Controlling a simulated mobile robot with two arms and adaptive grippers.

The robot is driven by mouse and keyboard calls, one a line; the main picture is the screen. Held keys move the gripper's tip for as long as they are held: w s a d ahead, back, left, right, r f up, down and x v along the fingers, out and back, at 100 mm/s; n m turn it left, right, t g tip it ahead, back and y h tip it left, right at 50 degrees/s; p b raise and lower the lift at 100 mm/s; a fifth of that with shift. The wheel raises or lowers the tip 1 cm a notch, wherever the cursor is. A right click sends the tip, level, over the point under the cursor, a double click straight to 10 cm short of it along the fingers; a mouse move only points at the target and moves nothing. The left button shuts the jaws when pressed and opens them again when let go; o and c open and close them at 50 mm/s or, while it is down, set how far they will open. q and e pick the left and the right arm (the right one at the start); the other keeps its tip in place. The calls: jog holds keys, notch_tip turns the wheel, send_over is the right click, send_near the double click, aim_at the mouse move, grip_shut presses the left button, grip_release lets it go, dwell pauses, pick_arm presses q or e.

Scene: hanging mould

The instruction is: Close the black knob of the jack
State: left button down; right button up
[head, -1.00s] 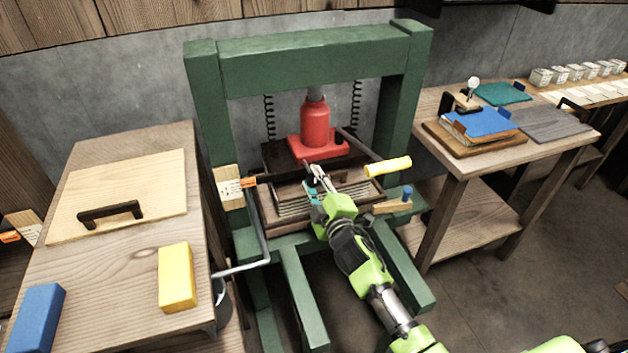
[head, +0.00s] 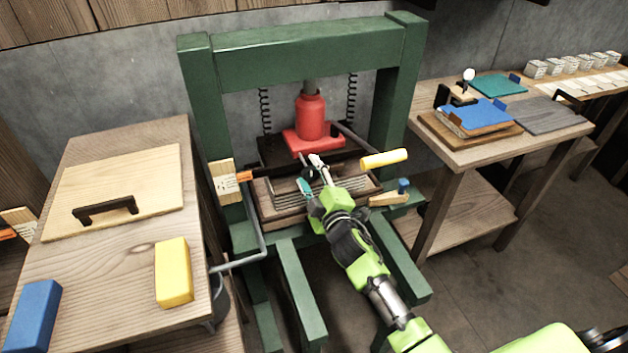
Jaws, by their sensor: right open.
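The red jack (head: 311,122) stands on a red base in the middle of the green press frame (head: 300,60). A lever with a yellow grip (head: 384,158) sticks out from the jack to the right. A small black knob (head: 308,172) shows at the tips of my right gripper (head: 311,168), in front of the jack's base. The gripper is open around or beside the knob; I cannot tell which, nor whether they touch. My left gripper is not in view.
The stack with wooden frame (head: 290,205) lies under the gripper. A left table (head: 130,260) holds a board with a handle, a yellow block (head: 173,272) and a blue block (head: 33,315). A right table (head: 480,155) holds boards and a blue pad (head: 474,115).

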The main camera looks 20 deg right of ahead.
jog(key=s, duration=1.2)
jog(key=shift+d+r, duration=0.2)
jog(key=shift+r, duration=0.1)
jog(key=s+f+m+g, duration=0.2)
jog(key=s+f+g, duration=0.15)
jog(key=f, duration=0.85)
jog(key=s+f+m+g, duration=0.15)
jog(key=s+f, duration=0.35)
jog(key=f, duration=0.6)
jog(key=s+f+m+g, duration=0.1)
jog(key=s+f+g, duration=0.25)
jog(key=f, duration=0.85)
jog(key=s+d+f+m+g, duration=0.1)
jog(key=s+f, duration=0.5)
jog(key=s, duration=0.6)
jog(key=s+d+f+m+g, duration=0.1)
jog(key=s+f+m+g, duration=0.2)
jog(key=s+f, duration=0.4)
jog(key=s+d+f+m+g, duration=0.1)
jog(key=s+f+g, duration=0.3)
jog(key=s, duration=1.3)
notch_tip(320, 180, down, 3)
jog(key=shift+s+f+m+h, duration=0.15)
jog(key=shift+m+h, duration=0.15)
jog(key=shift+m, duration=0.15)
jog(key=shift+d, duration=0.1)
